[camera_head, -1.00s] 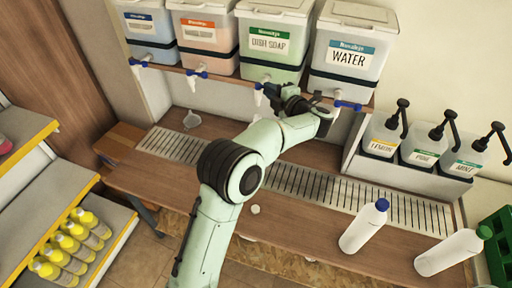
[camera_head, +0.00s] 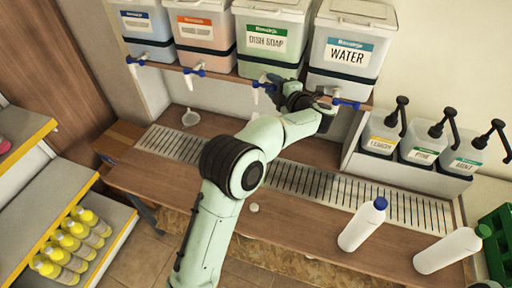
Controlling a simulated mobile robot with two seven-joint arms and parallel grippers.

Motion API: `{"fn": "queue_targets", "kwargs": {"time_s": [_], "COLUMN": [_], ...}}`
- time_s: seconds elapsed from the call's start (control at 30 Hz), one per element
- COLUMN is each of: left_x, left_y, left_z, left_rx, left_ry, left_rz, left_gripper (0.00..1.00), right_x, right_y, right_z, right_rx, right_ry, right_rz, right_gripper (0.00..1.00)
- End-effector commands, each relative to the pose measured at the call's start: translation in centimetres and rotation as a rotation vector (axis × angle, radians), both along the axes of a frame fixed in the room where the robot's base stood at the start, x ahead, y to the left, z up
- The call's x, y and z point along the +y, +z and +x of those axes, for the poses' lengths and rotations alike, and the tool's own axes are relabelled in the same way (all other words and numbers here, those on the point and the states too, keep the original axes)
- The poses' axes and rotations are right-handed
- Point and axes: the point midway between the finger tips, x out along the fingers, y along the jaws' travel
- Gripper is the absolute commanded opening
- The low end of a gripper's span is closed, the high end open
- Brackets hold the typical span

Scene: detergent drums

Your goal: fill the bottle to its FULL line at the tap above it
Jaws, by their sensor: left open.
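My left gripper (camera_head: 278,88) is open in front of the dish soap and water drums, close to the dish soap tap (camera_head: 262,88). My arm and wrist cover part of the space under these taps. The water drum (camera_head: 346,53) has a blue-handled tap (camera_head: 343,104) just right of my wrist. I cannot make out any bottle under a tap; one could be hidden behind my arm. A white bottle with a blue cap (camera_head: 361,228) stands at the counter's front right. Another, with a green cap (camera_head: 448,251), stands further right. My right gripper is not in view.
Two more drums, one blue-labelled (camera_head: 144,28) and one orange-labelled (camera_head: 205,32), share the shelf. A slatted drain (camera_head: 300,181) runs along the counter. A small white cap (camera_head: 253,208) and a funnel (camera_head: 190,117) lie there. Pump bottles (camera_head: 420,151) stand right; yellow-capped bottles (camera_head: 72,241) fill the left shelf.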

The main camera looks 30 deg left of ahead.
Motion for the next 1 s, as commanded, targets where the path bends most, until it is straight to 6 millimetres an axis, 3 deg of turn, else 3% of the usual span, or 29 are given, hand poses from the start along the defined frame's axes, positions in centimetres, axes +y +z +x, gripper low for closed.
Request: {"fn": "queue_targets", "kwargs": {"time_s": [0.1, 0.2, 0.57, 1.0], "left_x": [0.0, 0.1, -0.1, -2.3], "left_y": [-0.1, -0.1, -0.1, 0.2], "left_z": [0.0, -0.1, -0.1, -1.1], "left_rx": [0.0, 0.001, 0.001, 0.001], "left_ry": [0.001, 0.002, 0.002, 0.001], "left_rz": [0.0, 0.0, 0.0, 0.0], "left_gripper": [0.42, 0.64, 0.64, 0.64], "right_x": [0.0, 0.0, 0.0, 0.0], "right_y": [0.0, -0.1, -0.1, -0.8], "right_z": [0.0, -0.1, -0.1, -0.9], "right_rx": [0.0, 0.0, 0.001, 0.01], "right_ry": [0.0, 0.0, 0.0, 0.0], "right_rz": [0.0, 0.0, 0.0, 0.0], "right_gripper": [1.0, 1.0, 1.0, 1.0]}}
